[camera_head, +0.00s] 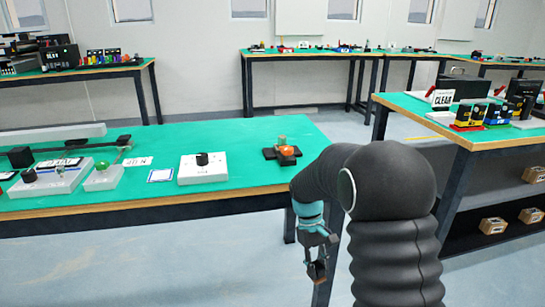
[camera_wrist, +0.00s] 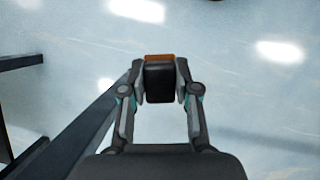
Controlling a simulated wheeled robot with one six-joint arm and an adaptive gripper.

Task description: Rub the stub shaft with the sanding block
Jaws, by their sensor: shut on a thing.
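My gripper (camera_head: 317,258) hangs in front of the near green table, below its top and over the floor. It is shut on the sanding block (camera_wrist: 159,82), a dark block with an orange-brown far face. The block also shows small and brownish in the head view (camera_head: 317,271). In the wrist view a finger of my gripper (camera_wrist: 160,88) presses on each side of it. What looks like the stub shaft (camera_head: 281,140) is a short greyish-tan upright piece on a dark base, near the table's right end. An orange part sits beside it. My gripper is well apart from it.
The near green table (camera_head: 235,142) carries a white box with a black knob (camera_head: 203,168), a white card and conveyor parts at left. My arm passes by its right corner. Another table (camera_head: 392,100) stands at right, with cartons on its lower shelf.

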